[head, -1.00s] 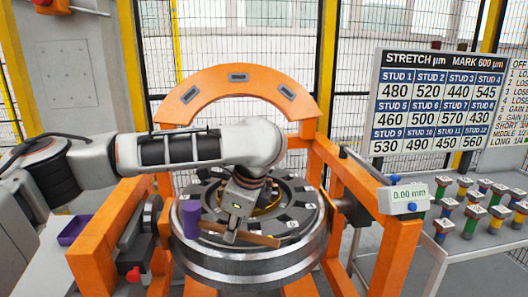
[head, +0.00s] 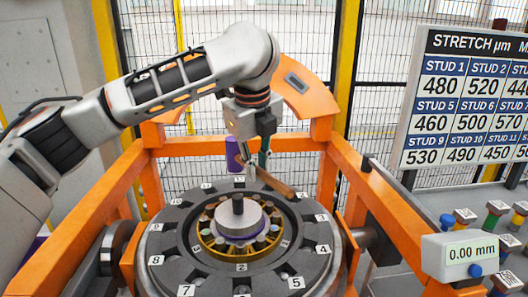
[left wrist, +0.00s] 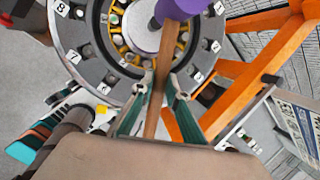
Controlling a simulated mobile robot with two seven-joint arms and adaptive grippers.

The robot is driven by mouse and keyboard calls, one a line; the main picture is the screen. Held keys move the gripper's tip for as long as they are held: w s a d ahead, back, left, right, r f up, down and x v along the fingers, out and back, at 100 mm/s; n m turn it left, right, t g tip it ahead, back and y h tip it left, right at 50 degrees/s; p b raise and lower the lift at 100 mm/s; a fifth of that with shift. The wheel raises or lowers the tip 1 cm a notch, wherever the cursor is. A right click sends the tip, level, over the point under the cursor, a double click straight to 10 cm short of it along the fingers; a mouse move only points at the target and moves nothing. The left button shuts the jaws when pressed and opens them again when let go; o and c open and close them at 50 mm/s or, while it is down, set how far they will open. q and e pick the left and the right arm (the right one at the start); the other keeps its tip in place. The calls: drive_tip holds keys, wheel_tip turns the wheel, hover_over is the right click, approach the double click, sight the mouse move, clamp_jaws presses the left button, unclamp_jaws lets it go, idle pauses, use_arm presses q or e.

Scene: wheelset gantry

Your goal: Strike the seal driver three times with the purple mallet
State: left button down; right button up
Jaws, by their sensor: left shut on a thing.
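My left gripper (head: 255,170) is shut on the brown wooden handle (head: 272,182) of the purple mallet. The mallet's purple head (head: 233,155) is at the left end of the handle, above the far side of the wheel hub in the head view. The seal driver (head: 238,217), a grey round piece with a dark post, stands upright at the hub's centre, apart from the mallet. In the left wrist view the mallet head (left wrist: 180,8) partly covers the seal driver (left wrist: 141,28), and the handle runs between the fingers (left wrist: 158,95). My right gripper is not in view.
A dark numbered ring (head: 185,270) surrounds the hub. An orange gantry frame (head: 385,215) stands around it, with an arch behind. A 0.00 mm readout (head: 460,252) is at the right. Coloured studs (head: 497,208) and a stretch board (head: 465,95) are beyond it.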

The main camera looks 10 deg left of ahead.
use_arm(q)
drive_tip(key=shift+w+r, duration=0.2)
drive_tip(key=shift+w, duration=0.05)
drive_tip(key=shift+s, duration=0.2)
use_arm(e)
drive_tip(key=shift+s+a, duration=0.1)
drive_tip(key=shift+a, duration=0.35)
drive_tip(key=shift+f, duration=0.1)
use_arm(q)
wheel_tip(320, 180, down, 6)
drive_tip(key=shift+w+r, duration=0.1)
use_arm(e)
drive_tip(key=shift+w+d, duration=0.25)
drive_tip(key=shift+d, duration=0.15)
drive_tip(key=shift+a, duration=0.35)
